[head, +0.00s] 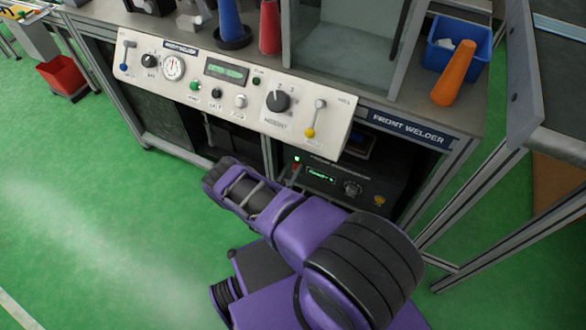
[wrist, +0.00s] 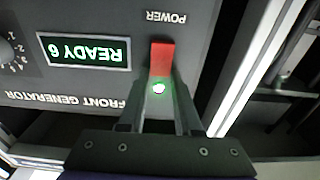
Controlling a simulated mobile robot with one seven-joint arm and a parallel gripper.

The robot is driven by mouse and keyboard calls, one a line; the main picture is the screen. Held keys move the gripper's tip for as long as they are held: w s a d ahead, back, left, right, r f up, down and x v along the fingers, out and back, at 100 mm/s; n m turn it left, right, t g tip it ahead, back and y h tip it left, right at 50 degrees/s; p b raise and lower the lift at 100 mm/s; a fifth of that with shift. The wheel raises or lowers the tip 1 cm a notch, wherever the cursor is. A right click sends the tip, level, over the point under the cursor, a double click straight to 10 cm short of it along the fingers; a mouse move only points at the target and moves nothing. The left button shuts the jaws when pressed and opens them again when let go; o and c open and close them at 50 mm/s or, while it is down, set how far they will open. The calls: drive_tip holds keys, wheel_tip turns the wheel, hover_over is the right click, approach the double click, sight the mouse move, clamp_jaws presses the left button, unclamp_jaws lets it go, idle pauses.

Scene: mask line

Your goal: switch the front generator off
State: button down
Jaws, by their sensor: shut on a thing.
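The front generator (head: 350,188) sits on the shelf under the bench. Its dark panel also shows upside down in the wrist view (wrist: 125,75). Its display (wrist: 83,50) is lit and reads READY 6. The red power switch (wrist: 161,58) stands beside the POWER label, with a lit green lamp (wrist: 159,88) close to it. My gripper (wrist: 162,77) is at the switch, its two fingers shut on the red lever from both sides.
The front welder panel (head: 235,85), with knobs and levers, overhangs the generator. A grey frame post (wrist: 255,70) stands close beside the gripper.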

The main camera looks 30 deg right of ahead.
idle(0.3)
drive_tip(key=c, duration=0.6)
unclamp_jaws()
